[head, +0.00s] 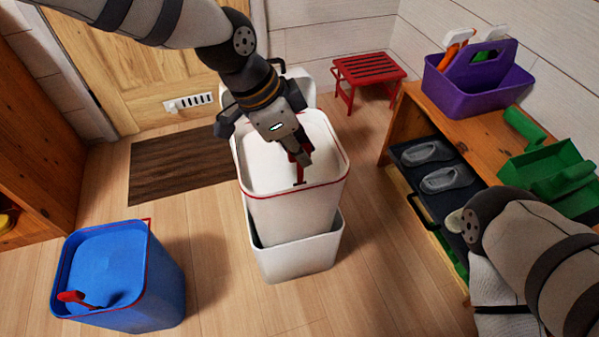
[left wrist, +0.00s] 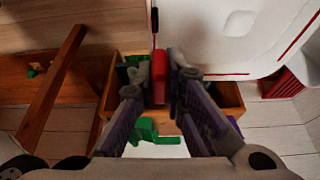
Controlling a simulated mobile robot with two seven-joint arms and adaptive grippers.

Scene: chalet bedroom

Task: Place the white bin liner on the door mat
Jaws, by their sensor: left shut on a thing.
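The white bin liner (head: 300,212) has a red rim and stands upright in the middle of the head view. It sits high in the white outer bin (head: 302,258), with its lower part hidden behind the bin's front wall. My left gripper (head: 300,158) is shut on the liner's red handle (left wrist: 160,75) at the top. The liner's pale top (left wrist: 235,30) also shows in the left wrist view. The brown door mat (head: 172,172) lies flat on the floor left of the bin, before the door. My right gripper is not visible; only my right arm shows at lower right.
A blue liner (head: 128,280) with a red handle stands at lower left. A wooden bench (head: 408,112) at right bears a purple caddy (head: 478,82) and green containers (head: 560,165). A red stool (head: 368,70) is at the back. Floor between blue liner and bin is clear.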

